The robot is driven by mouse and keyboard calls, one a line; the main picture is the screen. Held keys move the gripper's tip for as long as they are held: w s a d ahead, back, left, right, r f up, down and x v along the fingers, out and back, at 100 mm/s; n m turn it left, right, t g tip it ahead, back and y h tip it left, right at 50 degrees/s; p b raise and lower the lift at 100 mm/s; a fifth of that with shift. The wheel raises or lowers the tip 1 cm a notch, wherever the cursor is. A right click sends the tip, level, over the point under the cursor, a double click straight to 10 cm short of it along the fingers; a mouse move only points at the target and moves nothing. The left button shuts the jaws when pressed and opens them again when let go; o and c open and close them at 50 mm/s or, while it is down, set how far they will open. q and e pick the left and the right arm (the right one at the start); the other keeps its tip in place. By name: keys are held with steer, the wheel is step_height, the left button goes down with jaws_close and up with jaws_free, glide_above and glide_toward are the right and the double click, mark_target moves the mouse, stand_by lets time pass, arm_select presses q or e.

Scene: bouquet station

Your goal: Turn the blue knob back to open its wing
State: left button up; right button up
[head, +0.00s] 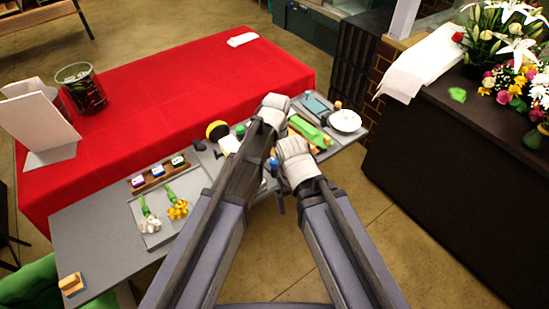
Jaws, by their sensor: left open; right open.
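A small blue piece (273,163), which looks like the blue knob, shows between my two forearms, just left of my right gripper. Its wing cannot be made out, and my arms cover much of the table around it. My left gripper (274,101) is open over the back part of the grey table. My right gripper (290,142) is open, lower in the picture and close to the blue piece. I cannot tell whether it touches the piece. The fingertips of both grippers are hard to see.
The grey table (92,237) carries a tray with white and yellow flowers (178,209), a rack of small boxes (159,174), a yellow-black roll (217,130), a green bundle (310,131) and a white bowl (345,120). A red-covered table (190,90) stands behind. A dark counter (450,150) is right.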

mark_target(273, 162)
arm_select(q)
step_height(273, 162, up, 8)
steer(key=p, duration=0.8)
steer(key=shift+s+d, duration=0.1)
steer(key=shift+f, duration=0.1)
steer(key=shift+s+a, duration=0.15)
steer(key=shift+a, duration=0.15)
steer(key=s+a+n, duration=0.5)
steer(key=a, duration=0.3)
steer(key=s+a+n, duration=0.4)
steer(key=s+a, duration=0.1)
steer(key=a, duration=0.4)
steer(key=s+d+f+m+y+b, duration=0.1)
steer(key=s+d+m+b, duration=0.1)
steer(key=s+d, duration=0.4)
steer(key=d+m, duration=0.1)
steer(key=d, duration=0.4)
steer(key=shift+d+f+m, duration=0.3)
steer(key=shift+f, duration=0.05)
